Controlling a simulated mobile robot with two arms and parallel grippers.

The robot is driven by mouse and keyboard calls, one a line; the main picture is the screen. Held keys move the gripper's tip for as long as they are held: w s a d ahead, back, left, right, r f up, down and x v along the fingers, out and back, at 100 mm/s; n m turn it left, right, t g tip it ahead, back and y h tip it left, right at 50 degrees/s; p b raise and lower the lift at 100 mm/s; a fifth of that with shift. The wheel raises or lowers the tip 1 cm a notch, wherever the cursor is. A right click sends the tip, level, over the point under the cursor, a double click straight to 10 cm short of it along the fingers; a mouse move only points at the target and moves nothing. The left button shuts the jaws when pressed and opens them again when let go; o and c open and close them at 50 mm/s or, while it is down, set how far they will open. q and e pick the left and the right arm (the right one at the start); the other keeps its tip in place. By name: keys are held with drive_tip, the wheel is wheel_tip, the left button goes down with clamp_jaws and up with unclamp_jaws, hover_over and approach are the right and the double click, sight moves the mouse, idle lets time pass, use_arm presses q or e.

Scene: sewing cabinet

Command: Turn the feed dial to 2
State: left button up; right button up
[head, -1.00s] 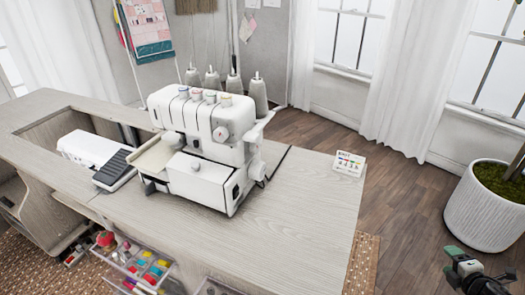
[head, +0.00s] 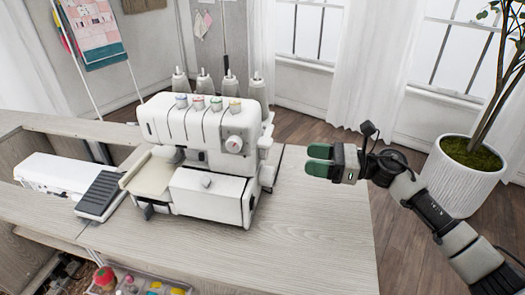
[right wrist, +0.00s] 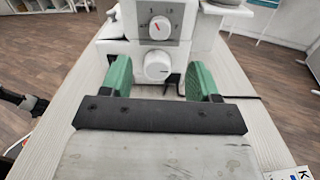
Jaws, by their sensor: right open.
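The white sewing machine (head: 205,150) stands on the cabinet top. In the right wrist view its side shows a dial (right wrist: 160,27) with a red pointer on a grey marked plate, and a plain white round knob (right wrist: 158,67) below it. The dial's pointer tilts up-left; its numbers are too small to read. My right gripper (head: 319,160) is open and empty, green fingers pointing left toward the machine, apart from it. In the right wrist view the lower knob appears between the fingers, farther off. My left gripper is not in view.
Several thread cones (head: 229,87) stand behind the machine. The cabinet top (head: 300,235) is bare at the front right. A card (right wrist: 291,173) shows at the lower right of the wrist view. A potted plant (head: 462,175) stands right.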

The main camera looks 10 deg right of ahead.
sight(264, 153)
use_arm(q)
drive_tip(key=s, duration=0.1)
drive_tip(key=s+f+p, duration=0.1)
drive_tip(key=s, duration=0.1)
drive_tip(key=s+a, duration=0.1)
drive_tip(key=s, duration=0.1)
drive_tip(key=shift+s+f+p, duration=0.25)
drive_tip(key=shift+p, duration=0.05)
use_arm(e)
drive_tip(key=x, duration=1)
drive_tip(key=c, duration=0.9)
